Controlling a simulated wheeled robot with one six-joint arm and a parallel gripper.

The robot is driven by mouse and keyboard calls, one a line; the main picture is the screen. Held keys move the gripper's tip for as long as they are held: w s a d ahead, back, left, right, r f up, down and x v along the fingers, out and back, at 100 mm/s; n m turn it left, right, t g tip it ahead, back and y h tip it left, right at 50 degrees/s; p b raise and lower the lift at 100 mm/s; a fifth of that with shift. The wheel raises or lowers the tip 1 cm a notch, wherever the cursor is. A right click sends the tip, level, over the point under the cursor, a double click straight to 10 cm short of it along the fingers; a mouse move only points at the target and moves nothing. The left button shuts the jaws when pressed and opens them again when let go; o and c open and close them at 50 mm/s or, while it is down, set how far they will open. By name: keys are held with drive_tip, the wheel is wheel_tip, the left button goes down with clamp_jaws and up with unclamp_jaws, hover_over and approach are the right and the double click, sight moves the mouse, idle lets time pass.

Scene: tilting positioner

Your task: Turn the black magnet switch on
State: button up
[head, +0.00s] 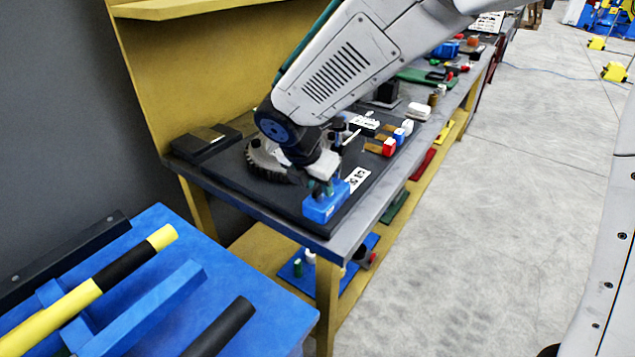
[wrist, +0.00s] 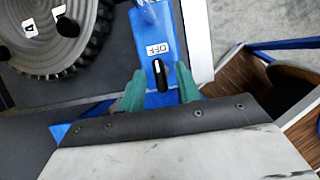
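The black magnet switch (wrist: 158,75) is a small black lever with a white mark, on a blue box (wrist: 158,16). A white label reading OFF (wrist: 157,49) sits beside it on the box. My gripper (wrist: 160,88) has two green fingers, one on each side of the switch, with gaps between them and it; it is open. In the head view my gripper (head: 328,188) is at the blue box (head: 322,208) near the bench's front corner. The switch is hidden there by my gripper.
A toothed round plate (wrist: 52,38) with black knobs lies left of the box; its rim shows in the head view (head: 262,163). A blue table with bars (head: 160,290) is in front.

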clamp_jaws()
drive_tip(key=shift+m, duration=0.4)
drive_tip(key=m+g+h, duration=0.1)
drive_tip(key=m, duration=0.2)
drive_tip(key=shift+w+a+m, duration=0.1)
drive_tip(key=shift+m, duration=0.3)
drive_tip(key=m+g, duration=0.1)
drive_tip(key=m, duration=0.3)
drive_tip(key=shift+w+m+g+h, duration=0.15)
drive_tip(key=shift+m+g+h, duration=0.15)
drive_tip(key=shift+g+h, duration=0.1)
drive_tip(key=m+g, duration=0.1)
drive_tip(key=m, duration=0.3)
drive_tip(key=shift+w+g, duration=0.1)
drive_tip(key=shift+g, duration=0.3)
drive_tip(key=shift+m+g+y, duration=0.5)
drive_tip(key=shift+m+g, duration=0.3)
drive_tip(key=shift+m, duration=1.6)
